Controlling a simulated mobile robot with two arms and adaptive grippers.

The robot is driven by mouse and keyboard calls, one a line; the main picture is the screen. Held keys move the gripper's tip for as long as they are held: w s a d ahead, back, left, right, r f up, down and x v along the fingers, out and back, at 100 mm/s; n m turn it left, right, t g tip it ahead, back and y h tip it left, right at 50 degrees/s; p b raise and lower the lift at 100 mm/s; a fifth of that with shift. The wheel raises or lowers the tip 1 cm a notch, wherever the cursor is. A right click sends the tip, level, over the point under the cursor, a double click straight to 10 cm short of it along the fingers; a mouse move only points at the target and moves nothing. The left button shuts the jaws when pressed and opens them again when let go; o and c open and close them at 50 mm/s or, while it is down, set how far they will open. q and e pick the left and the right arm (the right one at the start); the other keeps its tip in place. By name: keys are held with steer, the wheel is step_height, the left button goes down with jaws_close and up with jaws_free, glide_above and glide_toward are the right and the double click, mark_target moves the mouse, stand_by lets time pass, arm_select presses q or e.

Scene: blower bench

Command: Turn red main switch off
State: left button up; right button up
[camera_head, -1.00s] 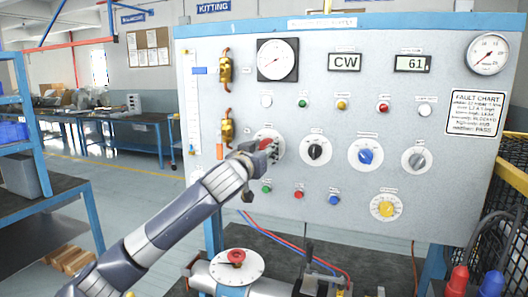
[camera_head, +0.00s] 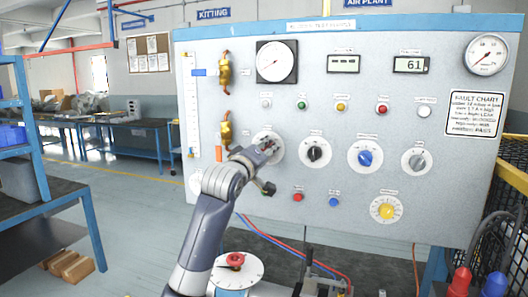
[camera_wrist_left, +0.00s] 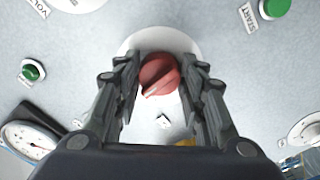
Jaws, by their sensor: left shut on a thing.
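The red main switch (camera_wrist_left: 159,76) is a round red knob with a pale pointer line on a white disc. In the left wrist view its pointer line slants toward the lower left. My left gripper (camera_wrist_left: 160,82) is shut on the knob, one finger on each side. In the head view the left gripper (camera_head: 268,148) is at the white disc (camera_head: 278,157) on the panel's left part and hides most of the knob. My right gripper is in neither view.
Black (camera_head: 315,150), blue (camera_head: 365,157) and grey (camera_head: 416,160) knobs sit to the right on the panel (camera_head: 340,215). A red-handled dial (camera_head: 235,260) stands below. A blue shelf (camera_head: 85,220) is at left; a yellow-edged basket (camera_head: 513,190) is at right.

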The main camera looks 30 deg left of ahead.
arm_select(q)
steer(key=shift+n+p, duration=2.45)
steer(key=shift+n, duration=1.45)
steer(key=o, duration=1.1)
steer(key=shift+c, duration=0.2)
steer(key=v, duration=1.2)
